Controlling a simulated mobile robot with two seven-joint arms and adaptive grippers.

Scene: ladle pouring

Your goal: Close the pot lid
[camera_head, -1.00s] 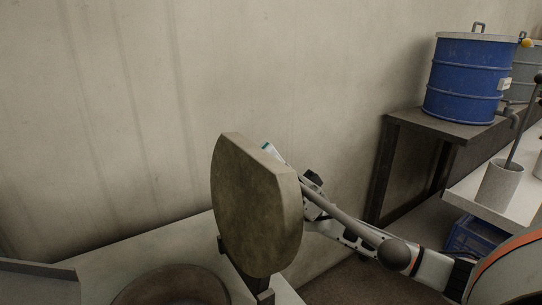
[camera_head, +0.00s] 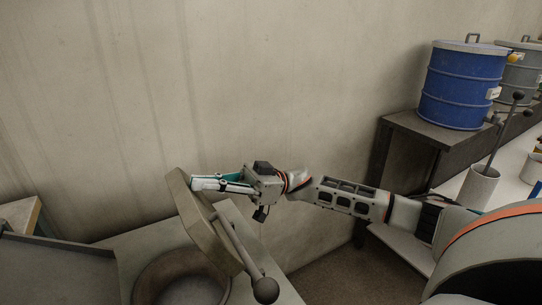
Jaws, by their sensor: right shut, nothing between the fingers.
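The pot (camera_head: 150,277) is a round, dark-rimmed opening in the light counter at the bottom, partly covered from view by the lid. The lid (camera_head: 190,212) is a thick, dull yellow-grey plate, tilted on its edge beside and above the opening, so the pot is open. A grey bar handle with a ball end (camera_head: 265,290) runs along its right face. My right gripper (camera_head: 197,183) is shut and empty, its fingers lying at the lid's upper edge on the right side. Whether they touch it is hard to tell. My left gripper is not in view.
A blue drum (camera_head: 462,85) stands on a dark table (camera_head: 440,130) at the back right, with a grey drum (camera_head: 519,70) behind. A white cup (camera_head: 478,188) holding a ladle stands at the right. A plain wall rises behind the counter.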

